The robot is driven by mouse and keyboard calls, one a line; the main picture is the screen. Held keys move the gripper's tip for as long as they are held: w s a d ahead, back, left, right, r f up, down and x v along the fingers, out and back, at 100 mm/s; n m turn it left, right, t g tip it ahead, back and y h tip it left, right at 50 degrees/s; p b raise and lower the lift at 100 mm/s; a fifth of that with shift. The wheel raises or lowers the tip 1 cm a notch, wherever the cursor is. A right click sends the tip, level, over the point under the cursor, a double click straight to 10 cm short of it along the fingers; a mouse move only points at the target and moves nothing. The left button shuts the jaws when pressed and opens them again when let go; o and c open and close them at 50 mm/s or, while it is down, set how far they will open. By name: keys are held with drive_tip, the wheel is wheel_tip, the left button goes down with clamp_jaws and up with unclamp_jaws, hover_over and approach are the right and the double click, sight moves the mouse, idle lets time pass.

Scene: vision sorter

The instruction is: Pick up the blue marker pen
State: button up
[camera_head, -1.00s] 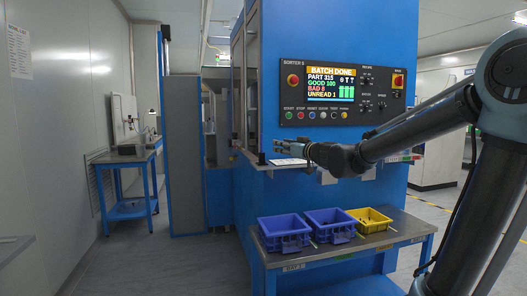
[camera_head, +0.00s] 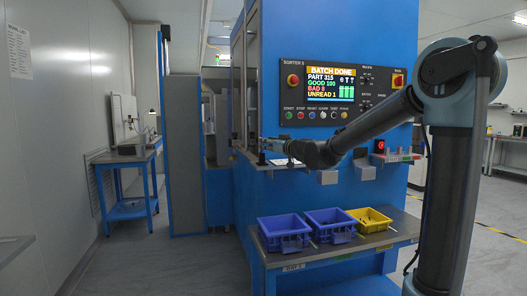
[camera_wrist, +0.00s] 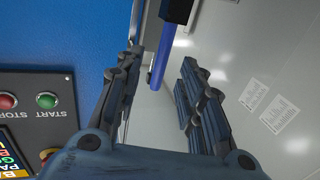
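Two blue bins (camera_head: 284,226) and a yellow bin (camera_head: 370,214) stand on the low bench (camera_head: 330,252), with thin light sticks beside them. The control panel (camera_head: 345,92) is close above my forearm. The floor (camera_head: 165,260) at left is clear.

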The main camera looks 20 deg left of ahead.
drive_tip(key=shift+x, duration=2.55)
clamp_jaws()
